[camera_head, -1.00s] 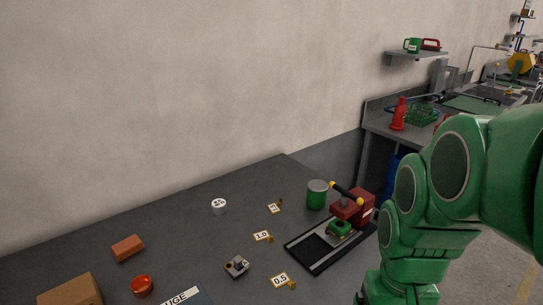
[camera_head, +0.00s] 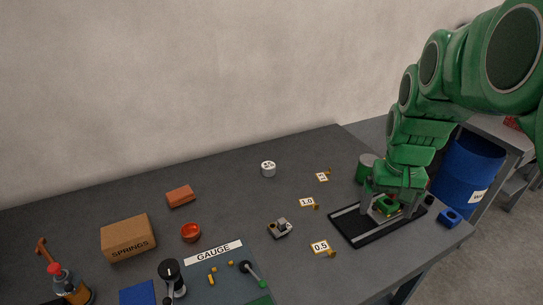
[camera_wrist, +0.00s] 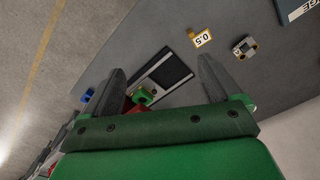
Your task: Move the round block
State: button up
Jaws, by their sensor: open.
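No object is clearly marked as the round block. A small white round piece with dark markings (camera_head: 268,168) sits upright on the grey bench, apart from my gripper. A green cylinder (camera_head: 366,168) stands behind my gripper, partly hidden. My gripper (camera_head: 392,197) is over the right part of a black tray (camera_head: 360,230). In the wrist view my gripper (camera_wrist: 160,80) has its fingers wide apart with nothing held. A small green piece (camera_head: 387,206) lies below it; it also shows in the wrist view (camera_wrist: 142,96), beside the tray's dark recess.
Number cards (camera_head: 320,247) with small brass pieces and a grey device (camera_head: 280,228) lie left of the tray. A red bowl (camera_head: 191,232), an orange brick (camera_head: 180,196), a springs box (camera_head: 128,239) and a gauge mat (camera_head: 225,262) are farther left. A blue barrel (camera_head: 467,170) stands beyond the bench.

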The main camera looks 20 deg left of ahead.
jog(key=w+a+f+n+t, duration=0.1)
jog(key=w+a+f, duration=0.1)
jog(key=w+a, duration=0.6)
jog(key=n+t+y, duration=0.2)
jog(key=n+y, duration=0.1)
jog(key=n, duration=0.1)
send_over(269, 166)
jog(key=s+d, duration=0.1)
jog(key=s, duration=0.1)
notch_tip(269, 166, down, 15)
jog(key=shift+d, duration=0.2)
jog(key=shift+f, duration=0.15)
jog(key=shift+x, duration=3.7)
jog(key=shift+w, duration=0.15)
jog(key=c, duration=1.3)
jog(key=shift+s+a, duration=7)
jog(key=shift+s, duration=0.1)
